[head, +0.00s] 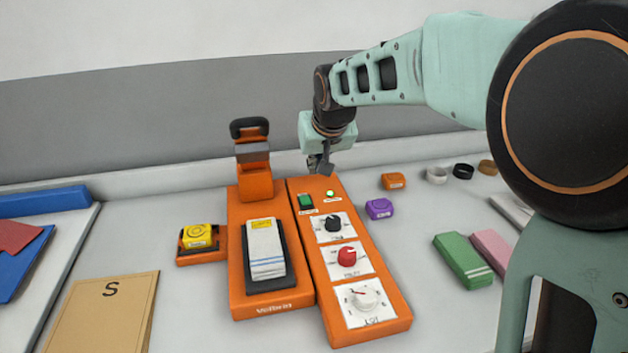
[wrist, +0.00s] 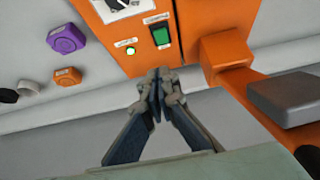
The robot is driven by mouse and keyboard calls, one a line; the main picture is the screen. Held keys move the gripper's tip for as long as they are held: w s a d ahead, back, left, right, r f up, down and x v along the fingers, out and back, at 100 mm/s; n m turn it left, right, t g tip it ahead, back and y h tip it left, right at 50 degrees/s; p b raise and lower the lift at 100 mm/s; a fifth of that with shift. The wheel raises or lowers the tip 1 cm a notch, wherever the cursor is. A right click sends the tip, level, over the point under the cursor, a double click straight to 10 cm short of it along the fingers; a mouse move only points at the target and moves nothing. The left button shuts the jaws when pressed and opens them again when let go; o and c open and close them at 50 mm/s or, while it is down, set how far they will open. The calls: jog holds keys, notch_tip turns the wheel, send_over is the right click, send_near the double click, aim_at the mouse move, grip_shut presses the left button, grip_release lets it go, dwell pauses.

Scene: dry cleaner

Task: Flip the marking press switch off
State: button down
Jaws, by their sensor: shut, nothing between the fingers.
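The marking press (head: 238,290) is orange, with an upright post and a black handle at the back. A white striped cloth (head: 266,250) lies on its dark pad. Its control panel (head: 398,322) stands to the right with several knobs. The green rocker switch (head: 306,202) sits at the panel's far end beside a lit green lamp (head: 330,194). In the wrist view the switch (wrist: 160,36) and the glowing lamp (wrist: 130,50) show just beyond my fingertips. My gripper (head: 322,170) is shut and empty, above the panel's far end, apart from the switch in the wrist view.
A yellow block (head: 198,236) sits in an orange holder left of the press. Orange (head: 393,181) and purple (head: 379,208) blocks lie right of the panel. Green (head: 463,260) and pink folded cloths lie farther right. An envelope marked S (head: 100,320) is at the front left.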

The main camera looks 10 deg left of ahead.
send_over(310, 201)
jog(key=s, duration=0.2)
jog(key=f, duration=0.7)
jog(key=shift+w+d, duration=0.2)
jog(key=shift+d, duration=0.15)
notch_tip(310, 201, down, 3)
jog(key=shift+r, duration=0.15)
jog(key=shift+s+f, duration=0.15)
jog(key=shift+f, duration=0.75)
jog(key=shift+f, duration=0.1)
